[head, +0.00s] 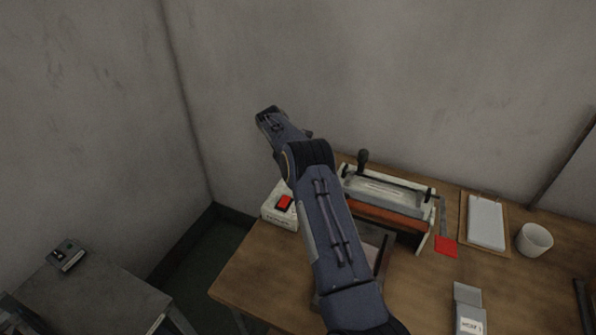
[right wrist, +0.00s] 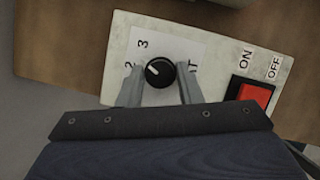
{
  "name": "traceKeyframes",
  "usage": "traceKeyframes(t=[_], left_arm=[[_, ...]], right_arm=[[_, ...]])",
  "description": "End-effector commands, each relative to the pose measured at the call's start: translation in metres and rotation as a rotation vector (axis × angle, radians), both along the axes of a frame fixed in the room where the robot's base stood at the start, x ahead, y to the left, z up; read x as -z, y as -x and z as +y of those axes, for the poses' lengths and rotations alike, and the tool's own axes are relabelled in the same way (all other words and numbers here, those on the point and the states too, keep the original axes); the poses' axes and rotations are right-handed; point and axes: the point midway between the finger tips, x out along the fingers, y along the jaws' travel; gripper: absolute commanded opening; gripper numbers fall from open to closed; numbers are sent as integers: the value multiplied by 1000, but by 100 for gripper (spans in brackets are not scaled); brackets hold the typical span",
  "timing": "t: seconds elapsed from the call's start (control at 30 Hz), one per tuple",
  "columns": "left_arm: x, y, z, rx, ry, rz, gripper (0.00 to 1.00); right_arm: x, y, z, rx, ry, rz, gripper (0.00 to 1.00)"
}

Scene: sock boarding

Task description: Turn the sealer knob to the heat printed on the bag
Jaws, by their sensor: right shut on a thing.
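The sealer's control box (head: 270,213) stands at the table's left back; it also shows in the right wrist view (right wrist: 222,68). Its black knob (right wrist: 160,72) has a white mark pointing up-left, roughly between the printed 2 and 3. My right gripper (right wrist: 161,90) is shut on the knob, one finger on each side. The right finger covers part of the lettering. In the head view my right arm hides the knob and the fingertips. A grey packet with a white label (head: 470,318), perhaps the bag, lies at the front right; its print is too small to read surely. My left gripper is not in view.
The sealer (head: 388,190) with its black-knobbed lever stands right of my arm. A red square (head: 446,247), a clipboard (head: 486,221) and a white cup (head: 534,240) are farther right. A red switch (right wrist: 255,92) sits beside the knob. A grey side table (head: 95,295) is at left.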

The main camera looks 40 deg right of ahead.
Motion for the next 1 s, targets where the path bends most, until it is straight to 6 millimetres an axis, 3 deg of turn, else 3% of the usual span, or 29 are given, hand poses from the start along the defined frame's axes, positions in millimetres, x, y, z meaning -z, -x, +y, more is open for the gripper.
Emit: traceKeyframes(t=[0.4,1.0], left_arm=[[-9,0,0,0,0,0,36],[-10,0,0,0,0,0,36]], right_arm=[[1,-1,-1,263,-3,0,9],[1,-1,-1,333,-3,3,9]])
